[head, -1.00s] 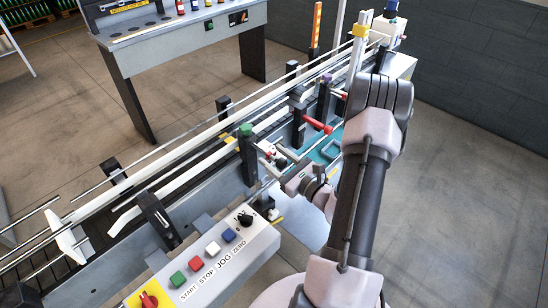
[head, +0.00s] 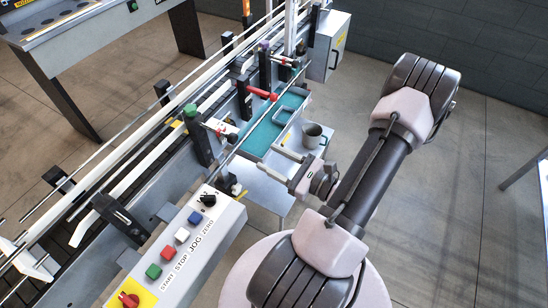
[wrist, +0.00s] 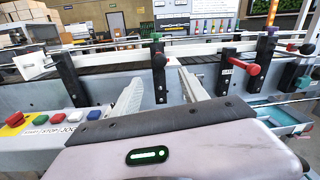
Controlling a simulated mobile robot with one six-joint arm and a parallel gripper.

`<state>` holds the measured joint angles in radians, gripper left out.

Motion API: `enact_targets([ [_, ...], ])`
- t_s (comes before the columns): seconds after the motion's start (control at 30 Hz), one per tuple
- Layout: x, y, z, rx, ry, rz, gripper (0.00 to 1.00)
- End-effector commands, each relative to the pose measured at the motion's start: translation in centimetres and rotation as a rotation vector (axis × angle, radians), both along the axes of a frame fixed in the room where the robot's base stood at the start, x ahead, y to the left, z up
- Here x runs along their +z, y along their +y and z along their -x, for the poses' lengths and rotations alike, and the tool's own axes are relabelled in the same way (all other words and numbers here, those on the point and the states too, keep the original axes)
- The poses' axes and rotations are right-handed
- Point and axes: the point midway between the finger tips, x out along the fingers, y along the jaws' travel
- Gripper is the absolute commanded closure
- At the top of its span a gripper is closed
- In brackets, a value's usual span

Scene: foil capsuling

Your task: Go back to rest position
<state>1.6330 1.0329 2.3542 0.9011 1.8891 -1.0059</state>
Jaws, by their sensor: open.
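My gripper (head: 268,162) is open and empty in the head view, in front of the conveyor machine (head: 165,215) and apart from it. In the wrist view its two pale fingers (wrist: 158,98) stand wide apart with nothing between them, pointing toward the machine's guide rails. My arm reaches from the round base at the bottom of the head view, with its elbow raised at the right.
A control panel (head: 190,255) with coloured buttons lies left of my gripper. The floor (head: 440,220) at the right is clear, with a table edge at far right.

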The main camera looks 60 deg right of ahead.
Motion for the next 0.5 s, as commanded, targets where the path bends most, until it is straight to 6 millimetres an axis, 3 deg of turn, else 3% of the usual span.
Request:
enact_targets([
  [0.5, 0.24, 0.40, -0.04, 0.028, 0.004, 0.012, 0.48],
])
